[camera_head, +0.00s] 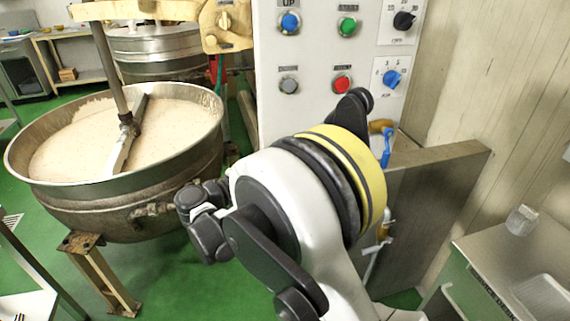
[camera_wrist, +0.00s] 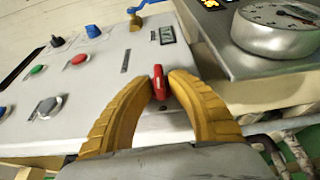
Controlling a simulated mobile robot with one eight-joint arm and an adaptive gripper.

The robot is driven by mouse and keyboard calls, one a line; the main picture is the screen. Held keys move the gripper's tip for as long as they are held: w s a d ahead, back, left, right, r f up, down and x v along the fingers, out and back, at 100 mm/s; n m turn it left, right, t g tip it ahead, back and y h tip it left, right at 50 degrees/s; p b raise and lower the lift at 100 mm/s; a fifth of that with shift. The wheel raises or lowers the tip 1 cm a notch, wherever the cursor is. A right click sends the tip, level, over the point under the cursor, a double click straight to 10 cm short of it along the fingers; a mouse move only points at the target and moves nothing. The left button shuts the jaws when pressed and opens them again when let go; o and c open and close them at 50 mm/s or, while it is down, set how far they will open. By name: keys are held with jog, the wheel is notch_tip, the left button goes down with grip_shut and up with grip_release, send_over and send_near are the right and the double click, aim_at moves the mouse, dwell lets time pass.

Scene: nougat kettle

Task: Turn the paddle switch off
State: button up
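The red paddle switch (camera_wrist: 158,72) sticks up from the grey control panel (camera_wrist: 92,95) in the wrist view. My gripper (camera_wrist: 161,84) has two yellow ribbed fingers that curve in to the switch, one on each side. Their tips are close together with the red paddle between them, and almost no gap shows. The lower end of the paddle is partly hidden between the fingers. In the head view my arm hides the gripper and the switch. The panel also shows there (camera_head: 315,60), behind my arm.
Blue (camera_head: 290,23), green (camera_head: 348,27) and red (camera_head: 342,83) buttons and knobs (camera_head: 392,79) sit on the panel. A kettle of pale mix (camera_head: 190,160) stands left. A metal plate (camera_head: 425,205) stands right of my arm. A round gauge (camera_wrist: 278,28) shows in the wrist view.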

jog(key=shift+o, duration=0.5)
jog(key=v, duration=1.2)
